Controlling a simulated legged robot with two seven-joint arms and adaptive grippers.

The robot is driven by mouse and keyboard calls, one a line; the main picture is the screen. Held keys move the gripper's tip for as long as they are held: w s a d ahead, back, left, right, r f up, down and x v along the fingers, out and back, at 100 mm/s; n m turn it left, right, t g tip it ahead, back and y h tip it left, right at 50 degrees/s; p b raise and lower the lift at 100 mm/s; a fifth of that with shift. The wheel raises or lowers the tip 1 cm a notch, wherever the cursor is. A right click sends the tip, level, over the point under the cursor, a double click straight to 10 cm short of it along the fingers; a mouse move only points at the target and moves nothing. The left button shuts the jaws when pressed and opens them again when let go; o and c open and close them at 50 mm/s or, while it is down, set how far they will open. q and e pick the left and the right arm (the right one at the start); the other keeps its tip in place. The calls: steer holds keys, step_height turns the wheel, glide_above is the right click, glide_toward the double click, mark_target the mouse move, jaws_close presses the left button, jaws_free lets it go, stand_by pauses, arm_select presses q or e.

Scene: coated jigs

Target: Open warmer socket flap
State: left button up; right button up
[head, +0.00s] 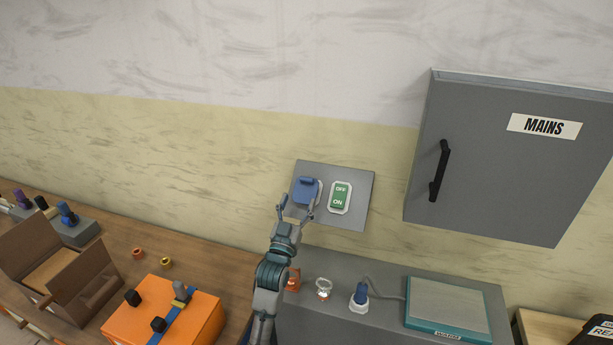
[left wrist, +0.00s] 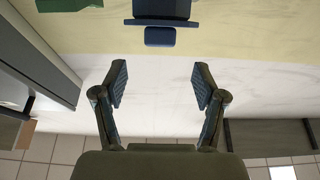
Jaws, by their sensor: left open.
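The blue socket flap (head: 306,192) is on a grey wall plate (head: 357,216), left of a green OFF/ON switch (head: 340,197). The flap looks down over its socket; the socket itself is hidden. My left gripper (head: 297,207) is open and empty, its fingers spread just in front of and below the flap. In the left wrist view the open fingers (left wrist: 160,85) point toward the blue flap (left wrist: 160,8), with a small blue tab (left wrist: 160,37) beside it and a visible gap to the fingertips. My right gripper is not in view.
A grey MAINS cabinet (head: 510,155) juts from the wall at right. On the grey bench box (head: 390,330) stand a blue plug (head: 361,292) with a cable and a teal-edged warmer plate (head: 448,305). An orange jig (head: 165,315) and wooden box (head: 65,270) sit at left.

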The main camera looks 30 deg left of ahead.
mark_target(305, 181)
arm_select(q)
steer(key=p+x, duration=0.1)
steer(key=x, duration=0.8)
jaws_close()
